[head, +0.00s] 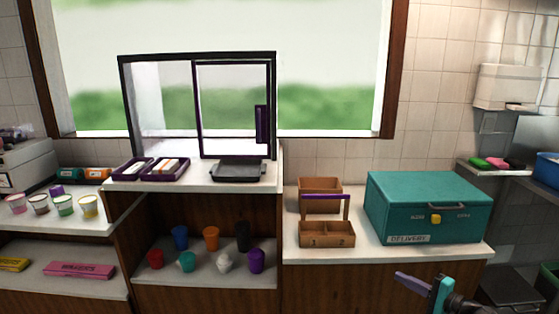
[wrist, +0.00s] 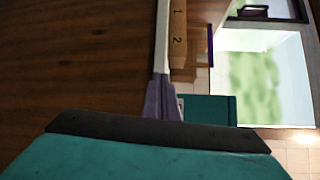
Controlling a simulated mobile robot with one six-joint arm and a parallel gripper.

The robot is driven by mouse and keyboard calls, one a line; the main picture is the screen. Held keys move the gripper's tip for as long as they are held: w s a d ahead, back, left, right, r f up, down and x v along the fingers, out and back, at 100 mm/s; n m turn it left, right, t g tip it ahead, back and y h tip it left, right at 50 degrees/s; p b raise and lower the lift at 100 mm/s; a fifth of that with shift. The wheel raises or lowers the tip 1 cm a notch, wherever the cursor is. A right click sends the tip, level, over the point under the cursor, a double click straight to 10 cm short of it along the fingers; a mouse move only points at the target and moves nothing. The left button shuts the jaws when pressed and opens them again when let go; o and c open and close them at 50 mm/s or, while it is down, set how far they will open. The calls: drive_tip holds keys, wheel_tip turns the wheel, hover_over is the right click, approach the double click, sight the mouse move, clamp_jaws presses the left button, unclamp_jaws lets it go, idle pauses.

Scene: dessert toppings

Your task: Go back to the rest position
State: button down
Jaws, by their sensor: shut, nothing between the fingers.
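My gripper (head: 402,277) is at the lower right of the head view, in front of the counter's wooden front and below the teal delivery box (head: 412,192). Its purple fingers are together with nothing between them, pointing up and left. In the wrist view the fingers (wrist: 161,88) show beyond the dark edge and teal body of the gripper. That view is turned sideways. It shows the wooden front, the counter edge and part of the teal box.
A wooden caddy (head: 326,240) marked 1 and 2, with a purple handle, stands left of the box on the counter (head: 375,253). Several coloured cups sit on the shelf (head: 200,290). Dark shelves (head: 520,177) are at right.

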drive_tip(key=s+a+f+n+g+y+p, duration=0.15)
drive_tip(key=s+a+f+g, duration=0.3)
drive_tip(key=a+f, duration=0.85)
drive_tip(key=s+a+f+n+g+b, duration=0.1)
drive_tip(key=s+a+f+n+g, duration=0.3)
drive_tip(key=a+f, duration=0.9)
drive_tip(key=s+a+f+n+g+h, duration=0.1)
drive_tip(key=s+a+f+g, duration=0.25)
drive_tip(key=s, duration=0.35)
drive_tip(key=s+a+f+n+g+h+p, duration=0.1)
drive_tip(key=s+a+f+n+g+h, duration=0.15)
drive_tip(key=s+a, duration=0.35)
drive_tip(key=s+a+f+n+g+h, duration=0.1)
drive_tip(key=s+a+f+g, duration=0.25)
drive_tip(key=s, duration=0.55)
drive_tip(key=s+d+f+n+g+h, duration=0.1)
drive_tip(key=s+d+f+n+h, duration=0.2)
drive_tip(key=s+d+h, duration=0.3)
drive_tip(key=s+d+f, duration=0.1)
drive_tip(key=s+d, duration=0.1)
drive_tip(key=d, duration=0.3)
drive_tip(key=shift+s, duration=0.4)
drive_tip(key=c, duration=2.5)
unclamp_jaws()
